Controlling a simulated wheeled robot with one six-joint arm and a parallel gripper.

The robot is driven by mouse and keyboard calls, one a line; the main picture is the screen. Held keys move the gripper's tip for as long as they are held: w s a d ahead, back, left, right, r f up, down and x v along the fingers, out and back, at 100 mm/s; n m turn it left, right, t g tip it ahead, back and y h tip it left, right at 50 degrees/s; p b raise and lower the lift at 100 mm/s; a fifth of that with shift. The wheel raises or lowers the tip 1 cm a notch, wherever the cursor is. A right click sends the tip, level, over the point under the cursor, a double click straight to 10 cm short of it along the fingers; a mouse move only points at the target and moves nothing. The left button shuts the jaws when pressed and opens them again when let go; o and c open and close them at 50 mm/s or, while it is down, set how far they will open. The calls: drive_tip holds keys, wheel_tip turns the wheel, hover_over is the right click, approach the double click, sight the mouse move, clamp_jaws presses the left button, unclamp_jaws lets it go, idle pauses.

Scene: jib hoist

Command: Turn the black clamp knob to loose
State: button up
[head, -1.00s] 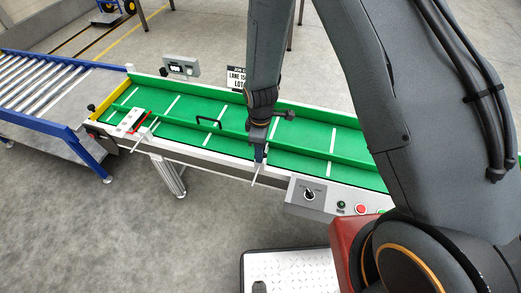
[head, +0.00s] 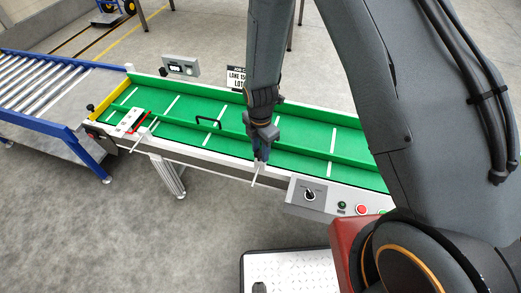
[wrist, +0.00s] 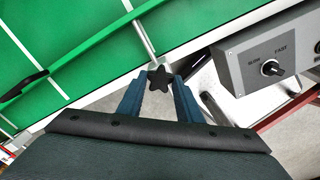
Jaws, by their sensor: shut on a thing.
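The black clamp knob (wrist: 160,78) is star-shaped and sits at the near end of a thin metal rod (wrist: 143,38) at the conveyor's near edge. My gripper (wrist: 160,88) is shut on this knob, with one blue finger on each side of it in the wrist view. In the head view my gripper (head: 262,155) is at the near rail of the conveyor, and the knob is hidden there. I see no readable mark for loose or tight on the knob.
A control box (head: 308,194) with a slow/fast dial and buttons stands close to the right of my gripper. A green guide rail with a black handle (head: 208,121) runs along the green belt (head: 180,112). A roller conveyor (head: 60,85) is at the left.

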sight(260, 153)
drive_tip(key=shift+w+n, duration=0.1)
drive_tip(key=shift+n, duration=0.4)
drive_tip(key=o, duration=1)
drive_tip(key=shift+a, duration=0.1)
drive_tip(key=shift+o, duration=0.2)
drive_tip(key=shift+r, duration=0.1)
wheel_tip(260, 153, up, 7)
drive_tip(key=shift+r+b, duration=0.2)
drive_tip(key=shift+b, duration=0.2)
drive_tip(key=shift+r, duration=0.15)
